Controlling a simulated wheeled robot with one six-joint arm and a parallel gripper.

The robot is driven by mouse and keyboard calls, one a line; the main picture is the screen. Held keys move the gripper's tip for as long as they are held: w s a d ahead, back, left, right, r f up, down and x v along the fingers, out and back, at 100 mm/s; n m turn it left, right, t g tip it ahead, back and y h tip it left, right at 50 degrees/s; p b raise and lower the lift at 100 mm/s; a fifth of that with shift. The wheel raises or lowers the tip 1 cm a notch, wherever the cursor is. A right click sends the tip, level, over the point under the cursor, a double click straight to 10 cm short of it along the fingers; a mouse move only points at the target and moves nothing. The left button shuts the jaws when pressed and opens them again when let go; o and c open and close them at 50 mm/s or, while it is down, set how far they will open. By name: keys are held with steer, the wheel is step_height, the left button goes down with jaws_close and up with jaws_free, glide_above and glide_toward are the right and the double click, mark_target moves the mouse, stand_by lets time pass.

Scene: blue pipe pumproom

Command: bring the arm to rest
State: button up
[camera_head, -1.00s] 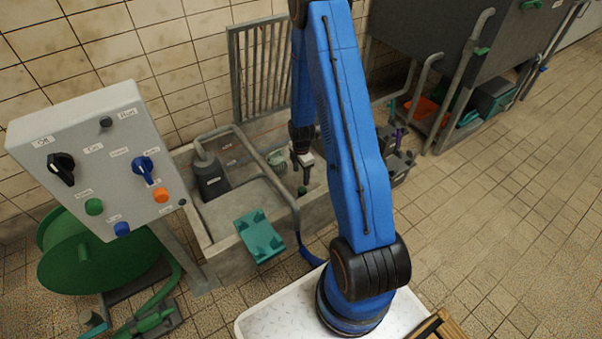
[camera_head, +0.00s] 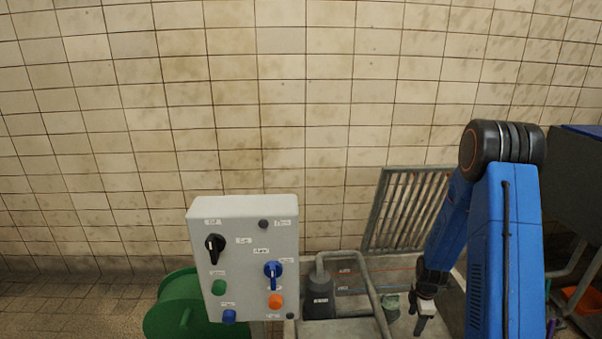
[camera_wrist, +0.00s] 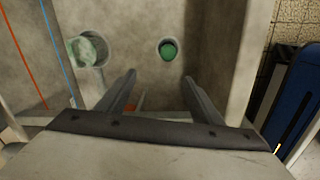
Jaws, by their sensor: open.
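My blue arm is bent, with its dark elbow high at the right of the head view. My gripper (camera_head: 420,322) hangs low at the end of the arm, over the concrete basin (camera_head: 398,326). In the wrist view my gripper (camera_wrist: 158,90) shows two dark fingers spread well apart with nothing between them. Past the fingertips, a green round piece (camera_wrist: 168,50) sits in a hole in the basin's grey surface. A pale green cup-like piece (camera_wrist: 88,50) sits in a wider round opening to its left.
A grey control box (camera_head: 245,255) with knobs and buttons stands left of the basin. A green reel (camera_head: 175,308) is behind it. A dark pump (camera_head: 319,301), a bent pipe (camera_head: 365,290) and a leaning metal grate (camera_head: 408,212) are near my gripper. The tiled wall (camera_head: 300,120) is behind.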

steer(key=s+a+r+m+t, duration=0.1)
steer(key=s+a+r+m, duration=0.15)
steer(key=r, duration=0.65)
steer(key=s+a+r+m, duration=0.2)
steer(key=s+a+r, duration=0.1)
steer(key=r, duration=0.7)
steer(key=s+a+r+m+t, duration=0.1)
steer(key=s+a+r+m, duration=0.2)
steer(key=r, duration=0.6)
steer(key=s+a+r+m, duration=0.2)
steer(key=s+r+m, duration=0.1)
steer(key=s, duration=0.4)
steer(key=s+a+r+m+t, duration=0.1)
steer(key=s+a+r+m, duration=0.1)
steer(key=s+r, duration=0.4)
steer(key=s+a+r+m+t, duration=0.1)
steer(key=s+r, duration=0.4)
steer(key=s, duration=0.5)
steer(key=a+m, duration=0.1)
steer(key=m, duration=0.1)
steer(key=shift+r+m, duration=0.15)
steer(key=shift+m, duration=0.2)
